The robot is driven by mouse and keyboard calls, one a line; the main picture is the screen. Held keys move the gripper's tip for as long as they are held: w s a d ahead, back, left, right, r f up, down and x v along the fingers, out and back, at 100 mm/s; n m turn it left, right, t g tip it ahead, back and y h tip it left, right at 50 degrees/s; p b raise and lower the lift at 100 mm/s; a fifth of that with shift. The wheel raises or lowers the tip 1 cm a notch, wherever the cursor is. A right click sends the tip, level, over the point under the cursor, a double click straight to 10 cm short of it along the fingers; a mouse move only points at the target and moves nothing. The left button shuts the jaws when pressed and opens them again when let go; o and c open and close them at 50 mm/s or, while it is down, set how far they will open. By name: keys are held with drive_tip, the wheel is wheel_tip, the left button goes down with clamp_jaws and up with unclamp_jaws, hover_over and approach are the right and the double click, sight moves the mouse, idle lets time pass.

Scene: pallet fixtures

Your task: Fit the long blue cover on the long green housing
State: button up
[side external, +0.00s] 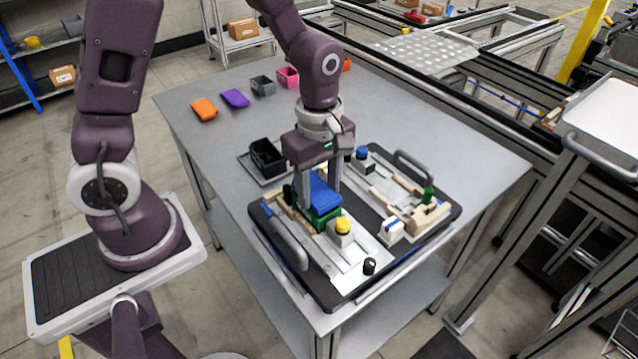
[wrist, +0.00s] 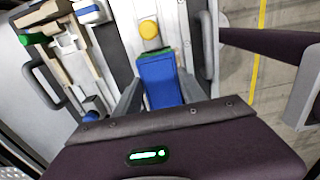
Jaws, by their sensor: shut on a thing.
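The long blue cover (side external: 322,192) is between the fingers of my gripper (side external: 317,188), which is shut on it. The cover is directly over the long green housing (side external: 327,219), which sits in the near-left part of the pallet fixture (side external: 345,277). Blue and green look very close or touching; I cannot tell whether the cover is fully seated. In the wrist view the blue cover (wrist: 160,80) lies between both fingers (wrist: 160,95), with a thin green edge of the housing (wrist: 156,52) showing past its far end.
A yellow knob (side external: 343,226) stands just beyond the housing's end. The fixture has grey handles (side external: 290,245), a blue knob (side external: 362,153) and wooden blocks (side external: 430,217). A black bin (side external: 267,157) sits behind.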

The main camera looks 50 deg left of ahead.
sight(319, 193)
drive_tip(key=shift+f, duration=0.5)
idle(0.3)
drive_tip(key=o, duration=1.4)
drive_tip(key=shift+r, duration=0.1)
wheel_tip(319, 193, up, 7)
drive_tip(key=shift+f, duration=0.15)
